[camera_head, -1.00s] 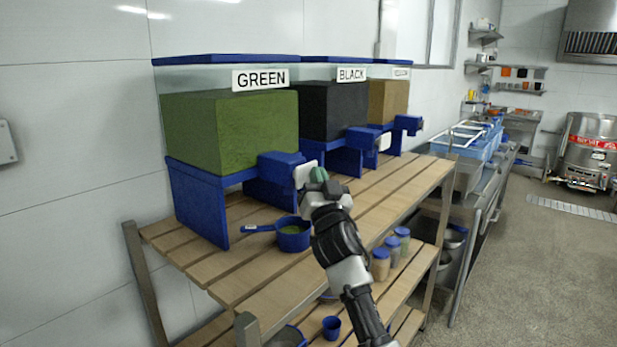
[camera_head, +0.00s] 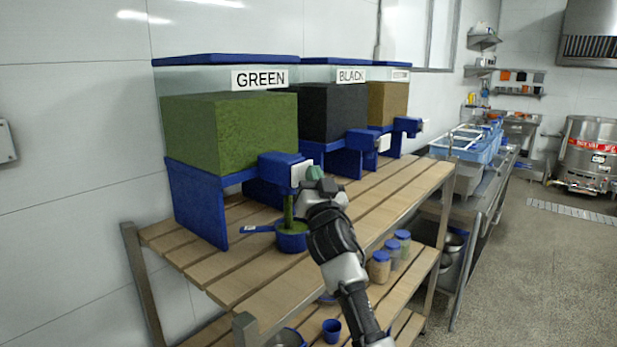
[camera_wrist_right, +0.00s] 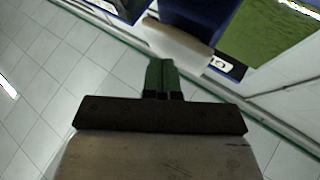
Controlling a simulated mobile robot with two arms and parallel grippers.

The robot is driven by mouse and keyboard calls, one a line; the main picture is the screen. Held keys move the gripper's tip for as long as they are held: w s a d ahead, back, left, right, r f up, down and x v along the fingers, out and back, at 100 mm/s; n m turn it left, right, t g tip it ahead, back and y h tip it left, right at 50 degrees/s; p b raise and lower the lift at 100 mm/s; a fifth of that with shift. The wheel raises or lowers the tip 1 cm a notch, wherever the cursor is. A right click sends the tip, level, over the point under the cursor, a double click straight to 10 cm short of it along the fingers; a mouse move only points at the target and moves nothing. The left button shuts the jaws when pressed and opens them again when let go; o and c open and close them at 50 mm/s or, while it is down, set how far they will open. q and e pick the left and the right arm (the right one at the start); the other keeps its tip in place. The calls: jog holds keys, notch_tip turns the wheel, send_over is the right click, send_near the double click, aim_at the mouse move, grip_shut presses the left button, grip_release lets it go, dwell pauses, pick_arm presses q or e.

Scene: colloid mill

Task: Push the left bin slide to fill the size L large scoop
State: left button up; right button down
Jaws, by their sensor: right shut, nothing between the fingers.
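The left bin, labelled GREEN (camera_head: 228,132), holds green powder on a blue stand. Its blue slide with a white end plate (camera_head: 301,173) sticks out at the front. My right gripper (camera_head: 314,173) is shut and empty, its green fingertips against or very close to the plate. In the right wrist view the fingers (camera_wrist_right: 161,75) are together, just below the white plate (camera_wrist_right: 170,42). The blue scoop (camera_head: 291,240) stands on the wooden shelf under the slide, handle to the left. A green stream (camera_head: 289,209) falls into it, and green powder shows inside. My left gripper is out of view.
The bins labelled BLACK (camera_head: 333,112) and a brown-filled one (camera_head: 388,103) stand to the right. Capped jars (camera_head: 380,267) and a small blue cup (camera_head: 331,330) are on the lower shelf. The upper shelf's right front (camera_head: 400,190) is clear.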

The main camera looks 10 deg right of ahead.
jog(key=shift+w+a, duration=0.15)
jog(key=shift+w, duration=0.05)
dwell(0.5)
jog(key=shift+s+d+p, duration=0.8)
jog(key=shift+s+p, duration=0.2)
jog(key=shift+s, duration=0.05)
jog(key=s+d+p, duration=0.1)
jog(key=s, duration=0.1)
jog(key=s+d+p, duration=0.2)
